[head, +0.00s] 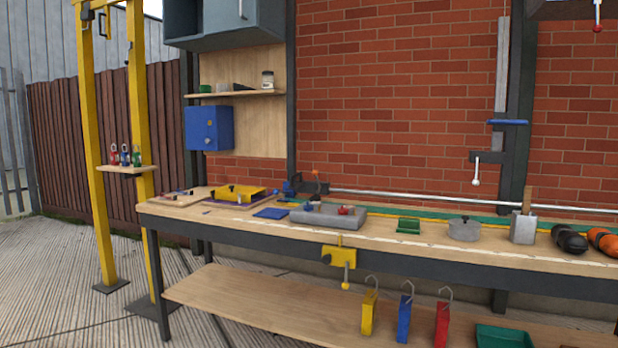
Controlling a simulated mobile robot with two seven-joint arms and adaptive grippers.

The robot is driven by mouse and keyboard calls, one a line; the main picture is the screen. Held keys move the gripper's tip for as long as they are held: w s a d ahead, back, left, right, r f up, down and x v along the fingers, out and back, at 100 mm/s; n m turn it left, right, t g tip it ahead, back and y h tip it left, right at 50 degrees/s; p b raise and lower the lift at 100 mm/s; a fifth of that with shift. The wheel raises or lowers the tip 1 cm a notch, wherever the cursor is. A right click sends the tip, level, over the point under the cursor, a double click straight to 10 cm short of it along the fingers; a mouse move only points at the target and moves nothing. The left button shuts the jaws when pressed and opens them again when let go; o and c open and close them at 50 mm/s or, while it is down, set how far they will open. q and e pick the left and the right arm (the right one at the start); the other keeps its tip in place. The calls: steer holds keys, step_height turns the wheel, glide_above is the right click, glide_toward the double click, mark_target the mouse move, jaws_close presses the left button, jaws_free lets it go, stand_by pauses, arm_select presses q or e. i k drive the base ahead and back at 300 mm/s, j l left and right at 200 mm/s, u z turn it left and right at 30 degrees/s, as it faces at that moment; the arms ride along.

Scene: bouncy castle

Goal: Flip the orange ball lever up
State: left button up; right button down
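A small orange ball-like tip (315,173) shows at the back of the workbench, just above a dark device (312,186). It looks like the orange ball lever, but it is too small for me to make out the lever arm or its exact tilt. Other ball-tipped levers are in view: a yellow one hanging down from a yellow bracket (339,257) on the bench's front edge, a white-tipped one (476,174) on the dark post, and a red-tipped one (597,20) at the top right. Neither of my grippers is in view.
The long workbench (380,238) holds a grey block tray (325,217), a yellow tray (238,193), a pot (464,229) and a metal box (523,228). A yellow frame (92,150) stands at left. The decking (60,280) in front of it is clear.

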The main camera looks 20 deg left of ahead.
mark_target(315, 172)
steer(key=i+j, duration=0.1)
steer(key=j, duration=0.45)
steer(key=i+j, duration=0.15)
steer(key=j, duration=0.35)
steer(key=i+j, duration=0.1)
steer(key=j, duration=0.45)
steer(key=i+j, duration=0.1)
steer(key=j, duration=0.4)
steer(key=i+j, duration=0.1)
steer(key=j, duration=0.45)
steer(key=i+j, duration=0.15)
steer(key=j, duration=0.35)
steer(key=z, duration=0.05)
